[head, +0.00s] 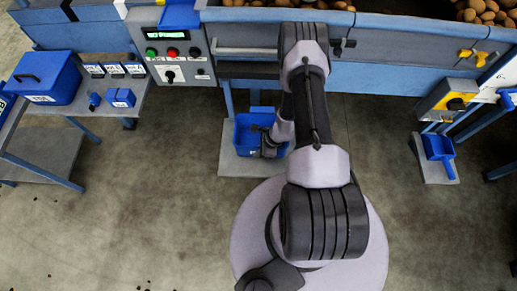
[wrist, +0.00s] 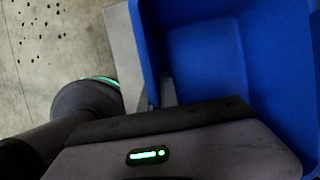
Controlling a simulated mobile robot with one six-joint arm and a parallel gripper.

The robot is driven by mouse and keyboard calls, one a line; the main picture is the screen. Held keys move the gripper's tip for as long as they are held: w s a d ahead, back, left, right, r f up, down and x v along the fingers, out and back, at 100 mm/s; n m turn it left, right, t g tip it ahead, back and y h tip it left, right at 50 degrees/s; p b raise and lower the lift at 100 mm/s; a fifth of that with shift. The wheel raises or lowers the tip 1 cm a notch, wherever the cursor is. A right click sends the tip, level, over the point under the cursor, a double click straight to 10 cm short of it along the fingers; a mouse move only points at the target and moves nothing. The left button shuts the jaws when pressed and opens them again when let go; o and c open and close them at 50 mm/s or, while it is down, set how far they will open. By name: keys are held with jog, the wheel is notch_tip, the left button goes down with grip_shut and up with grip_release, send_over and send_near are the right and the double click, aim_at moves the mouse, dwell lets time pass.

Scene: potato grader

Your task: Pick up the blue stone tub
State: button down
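The blue tub (head: 243,136) stands on a grey plate on the floor, below the machine's front. It looks open at the top, with its inside showing. My gripper (head: 268,148) is down at the tub's right side and overlaps it in the head view. In the wrist view the tub (wrist: 285,65) fills the upper right, very close, with its wall running down to my gripper. The fingertips are hidden, so I cannot tell if they are apart or closed on the wall.
The grey plate (head: 231,163) lies under the tub. A control panel (head: 174,55) is on the machine at the upper left. A side bench (head: 120,115) with blue boxes stands left. The floor at lower left is open.

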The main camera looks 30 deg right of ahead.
notch_tip(320, 180, up, 3)
jog(key=shift+r+p, duration=0.1)
jog(key=shift+p, duration=0.55)
jog(key=s+d+p, duration=0.1)
jog(key=s+d, duration=0.1)
jog(key=s, duration=0.2)
jog(key=s+d+p, duration=0.1)
jog(key=s+d, duration=0.2)
jog(key=s, duration=0.2)
jog(key=s+d+p, duration=0.1)
jog(key=s+d, duration=0.2)
jog(key=s, duration=0.1)
jog(key=shift+s+d+r, duration=0.2)
jog(key=shift+s+r, duration=0.15)
jog(key=shift+r, duration=0.05)
